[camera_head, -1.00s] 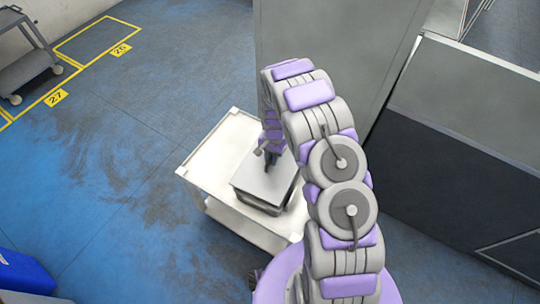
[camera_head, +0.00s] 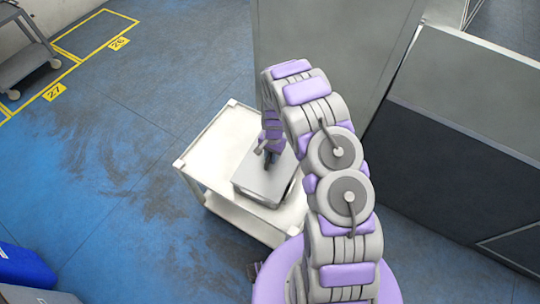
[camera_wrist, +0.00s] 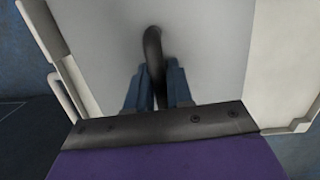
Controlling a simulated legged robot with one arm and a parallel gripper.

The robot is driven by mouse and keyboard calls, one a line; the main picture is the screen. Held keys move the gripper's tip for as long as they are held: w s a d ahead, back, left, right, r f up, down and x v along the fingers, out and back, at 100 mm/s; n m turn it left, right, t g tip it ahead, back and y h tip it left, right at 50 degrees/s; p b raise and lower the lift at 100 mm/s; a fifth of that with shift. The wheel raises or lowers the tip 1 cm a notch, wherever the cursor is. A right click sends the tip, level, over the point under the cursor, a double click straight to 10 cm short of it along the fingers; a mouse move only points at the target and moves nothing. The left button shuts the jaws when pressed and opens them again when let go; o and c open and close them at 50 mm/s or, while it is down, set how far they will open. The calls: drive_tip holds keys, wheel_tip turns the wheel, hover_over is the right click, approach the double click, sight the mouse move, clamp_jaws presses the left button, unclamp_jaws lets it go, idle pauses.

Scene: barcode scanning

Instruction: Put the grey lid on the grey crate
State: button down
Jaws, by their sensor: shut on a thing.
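The grey lid (camera_head: 256,178) is a flat plate over the grey crate (camera_head: 262,199) on a white cart. It looks level and lined up with the crate, though I cannot tell whether it is fully seated. My gripper (camera_head: 270,159) is above the lid's middle, partly hidden by my arm. In the wrist view, the lid (camera_wrist: 210,50) fills the middle, with a dark curved handle (camera_wrist: 153,42) standing up from it. My gripper's two blue-grey fingers (camera_wrist: 157,88) are shut on this handle. The crate's inside is hidden by the lid.
The white cart (camera_head: 212,150) has bare top to the left of the crate. A grey cabinet (camera_head: 330,50) stands behind it, and a dark-panelled unit (camera_head: 460,150) stands at right. Blue floor is free at left. A blue bin (camera_head: 22,268) is at lower left.

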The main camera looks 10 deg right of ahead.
drive_tip(key=c, duration=0.9)
unclamp_jaws()
drive_tip(key=shift+a, duration=0.25)
drive_tip(key=shift+d+r, duration=0.1)
drive_tip(key=shift+d, duration=0.05)
drive_tip(key=shift+r, duration=0.15)
drive_tip(key=shift+r+p, duration=1.2)
drive_tip(key=shift+r, duration=3.05)
